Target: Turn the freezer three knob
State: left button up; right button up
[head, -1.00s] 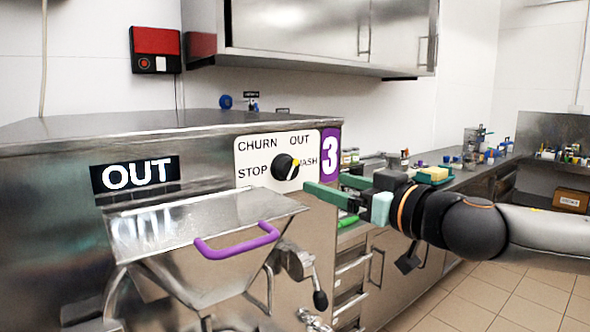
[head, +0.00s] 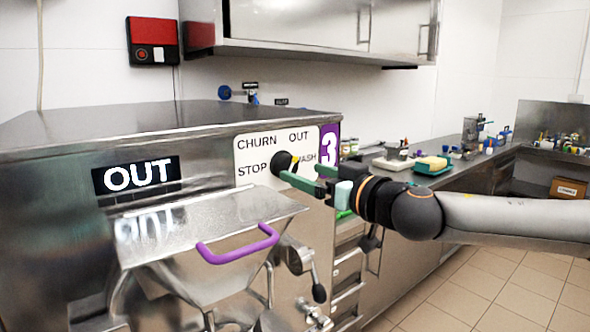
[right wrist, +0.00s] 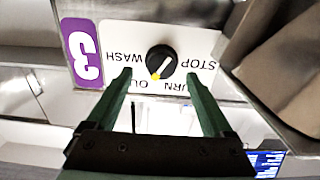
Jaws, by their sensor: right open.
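The freezer three knob (head: 284,161) is black and round with a yellow pointer mark, on a white label plate (head: 253,143) reading CHURN, OUT, STOP and WASH. A purple 3 sign (head: 329,151) is beside it. In the right wrist view, upside down, the knob (right wrist: 161,60) shows its yellow mark near OUT. My right gripper (head: 303,172) is open and empty, its green fingers toward the panel. In the right wrist view its fingertips (right wrist: 157,76) flank the knob's line, with the knob just beyond them. I cannot tell if they touch it. My left gripper is not in view.
The steel hopper lid (head: 200,220) with its purple handle (head: 238,246) juts out below the knob. A crank lever (head: 305,265) is lower right. A counter (head: 458,165) with small items runs behind my right arm. A wall cabinet (head: 300,30) hangs above.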

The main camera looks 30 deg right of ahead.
aim_at(291, 168)
jog(key=shift+w+a+f, duration=0.1)
jog(key=shift+w+a, duration=0.15)
jog(key=shift+w, duration=1.75)
grip_shut()
